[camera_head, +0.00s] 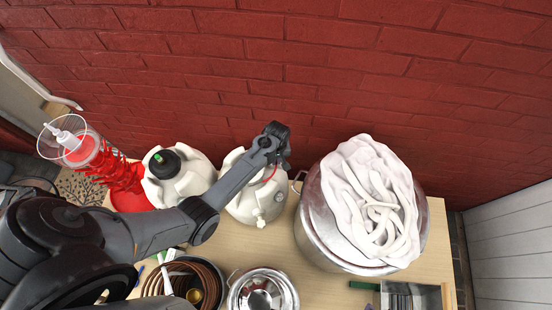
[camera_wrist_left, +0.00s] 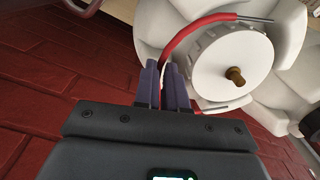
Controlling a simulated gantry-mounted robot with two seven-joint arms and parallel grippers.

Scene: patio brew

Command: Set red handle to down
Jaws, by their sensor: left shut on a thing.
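The red handle (camera_wrist_left: 188,30) is a thin curved bail on a white jug with a round white cap (camera_wrist_left: 232,65). My left gripper (camera_wrist_left: 168,82) is shut on the red handle at the cap's left side in the left wrist view; the fingers cover the gripped part. In the head view, the white jug (camera_head: 243,204) stands by the brick wall, with my left gripper (camera_head: 276,158) over its top. Only a short bit of the red handle (camera_head: 272,175) shows there, and my arm hides much of the jug's top. My right gripper is not in view.
A second white jug (camera_head: 184,182) with a black cap stands left of the handled jug. A large steel pot (camera_head: 315,235) topped with white coils stands close on its right. A red brick wall (camera_head: 300,60) is behind.

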